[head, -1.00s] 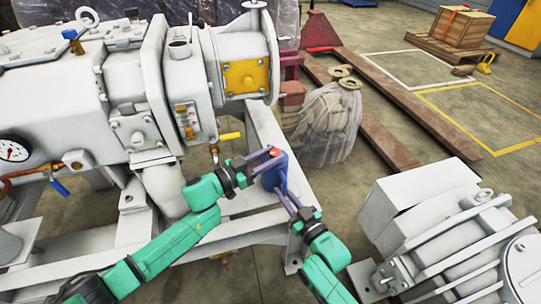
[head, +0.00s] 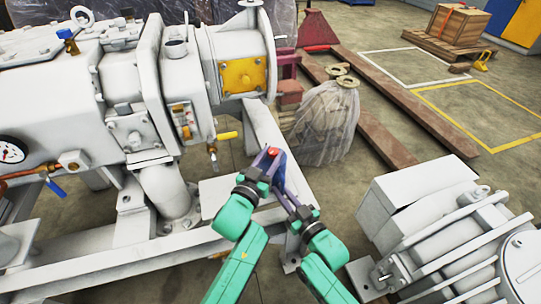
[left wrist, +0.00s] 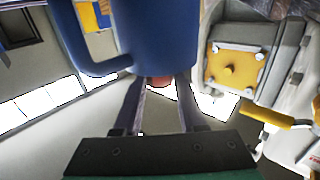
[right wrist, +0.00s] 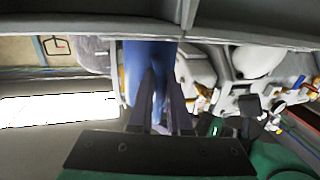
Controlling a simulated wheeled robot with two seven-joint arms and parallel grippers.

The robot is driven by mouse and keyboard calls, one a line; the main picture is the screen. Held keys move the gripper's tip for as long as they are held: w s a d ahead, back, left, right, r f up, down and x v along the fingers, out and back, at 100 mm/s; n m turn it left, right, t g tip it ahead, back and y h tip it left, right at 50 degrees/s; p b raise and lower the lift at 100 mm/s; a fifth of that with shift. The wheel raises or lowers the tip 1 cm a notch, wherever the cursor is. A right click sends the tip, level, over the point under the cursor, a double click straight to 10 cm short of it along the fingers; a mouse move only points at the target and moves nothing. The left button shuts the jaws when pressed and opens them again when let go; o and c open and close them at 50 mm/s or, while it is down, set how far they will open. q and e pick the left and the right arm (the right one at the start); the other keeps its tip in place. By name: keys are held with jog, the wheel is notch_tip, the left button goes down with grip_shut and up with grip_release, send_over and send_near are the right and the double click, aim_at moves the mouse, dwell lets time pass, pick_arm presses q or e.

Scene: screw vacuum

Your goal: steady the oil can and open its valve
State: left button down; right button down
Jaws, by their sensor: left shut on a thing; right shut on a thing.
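The blue oil can (left wrist: 165,35) fills the top of the left wrist view, with its loop handle (left wrist: 85,62) at the left. In the head view the can is mostly hidden behind my fingers. Its red valve cap (head: 273,152) shows at my left fingertips, and also in the left wrist view (left wrist: 161,82). My left gripper (head: 268,160) is shut on the red cap. My right gripper (head: 281,184) is shut on the can from the lower right. The right wrist view shows its fingers (right wrist: 157,82) against the blue can (right wrist: 134,62); the exact grip spot is unclear.
The large white vacuum pump (head: 70,90) stands at the left, with a yellow-handled valve (head: 226,136) close to my left gripper. Its white frame (head: 262,130) runs beneath. A white motor unit (head: 440,235) is at the lower right. A plastic-wrapped bundle (head: 325,125) stands behind.

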pick_arm(q)
jog(key=shift+r, duration=0.1)
dwell(0.3)
jog(key=shift+c, duration=2.3)
grip_release()
jog(key=shift+a, duration=0.1)
jog(key=shift+s, duration=0.2)
jog(key=v, duration=1.1)
jog(key=shift+s, duration=0.35)
